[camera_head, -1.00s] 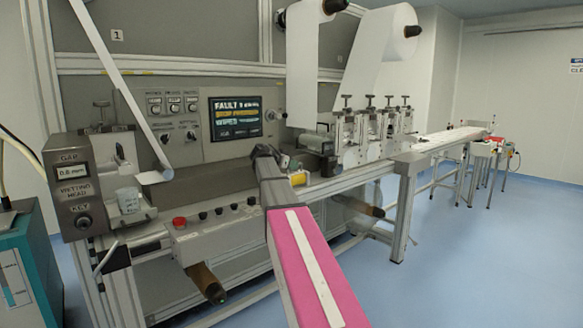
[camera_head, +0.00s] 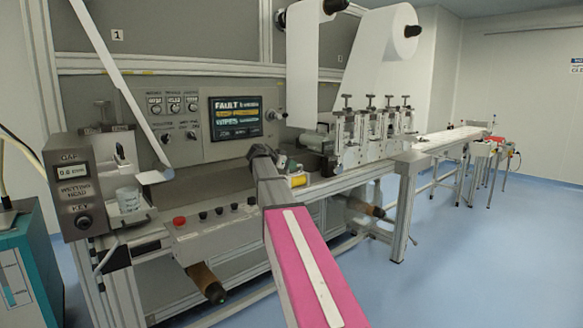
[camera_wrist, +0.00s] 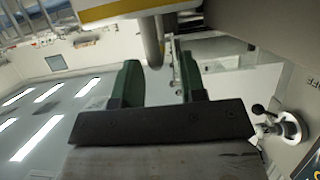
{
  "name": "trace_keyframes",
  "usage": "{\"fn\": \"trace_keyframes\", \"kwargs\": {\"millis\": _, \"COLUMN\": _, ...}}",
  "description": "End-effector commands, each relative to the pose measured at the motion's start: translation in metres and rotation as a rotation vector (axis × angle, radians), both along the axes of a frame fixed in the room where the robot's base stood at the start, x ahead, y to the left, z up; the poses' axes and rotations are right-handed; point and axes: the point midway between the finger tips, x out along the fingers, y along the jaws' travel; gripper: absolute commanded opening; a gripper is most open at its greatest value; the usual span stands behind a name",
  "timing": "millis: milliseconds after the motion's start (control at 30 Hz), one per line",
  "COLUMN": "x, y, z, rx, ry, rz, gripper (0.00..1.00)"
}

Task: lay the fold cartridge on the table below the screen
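The screen (camera_head: 235,117) shows a fault message on the grey machine panel. The grey table (camera_head: 205,187) below it has clear surface left of my arm. A part with a yellow cylinder (camera_head: 298,180) lies on the table just right of my gripper (camera_head: 282,163); I cannot tell whether it is the fold cartridge. In the wrist view my gripper (camera_wrist: 158,82) has its two green fingers apart, with nothing visibly held between them. A grey cylinder (camera_wrist: 151,42) and a yellow-edged part (camera_wrist: 125,10) show beyond the fingertips. My arm hides part of the table.
The wetting head (camera_head: 85,185) with a cup (camera_head: 129,199) stands at the table's left end. Clamped roller units (camera_head: 375,135) stand to the right. A paper web (camera_head: 120,85) slants down at the left. Buttons (camera_head: 220,211) line the table's front.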

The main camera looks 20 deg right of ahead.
Motion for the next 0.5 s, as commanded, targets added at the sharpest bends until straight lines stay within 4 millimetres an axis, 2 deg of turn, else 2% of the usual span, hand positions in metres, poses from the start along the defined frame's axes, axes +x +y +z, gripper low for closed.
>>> {"fn": "trace_keyframes", "kwargs": {"millis": 300, "x": -0.021, "y": 0.057, "z": 0.025, "rx": -0.001, "ry": -0.001, "rz": 0.002, "gripper": 0.38}}
{"fn": "trace_keyframes", "kwargs": {"millis": 500, "x": -0.03, "y": 0.08, "z": 0.035, "rx": 0.0, "ry": 0.001, "rz": 0.0, "gripper": 0.38}}
